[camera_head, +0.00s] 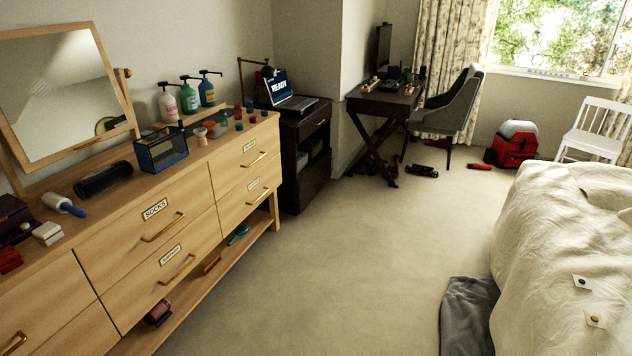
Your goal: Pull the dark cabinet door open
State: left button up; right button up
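A dark cabinet (292,185) stands past the far end of the wooden dresser, against the wall. Its front faces right and is seen at a steep angle. A drawer-like panel with a small handle shows near its top, and an open space with pale items shows below. I cannot clearly make out a door or its position. An open laptop (292,104) reading "READY" sits on its top. Neither of my grippers is in view.
The wooden dresser (186,211) with labelled drawers runs along the left. A bed (560,240) is at the right, with grey cloth (468,310) on the floor beside it. Carpet between them is clear. A dark desk (385,103) and chair (455,105) stand beyond the cabinet.

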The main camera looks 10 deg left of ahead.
aim_at(311, 183)
jog(key=i+z, duration=0.25)
jog(key=i, duration=3.1)
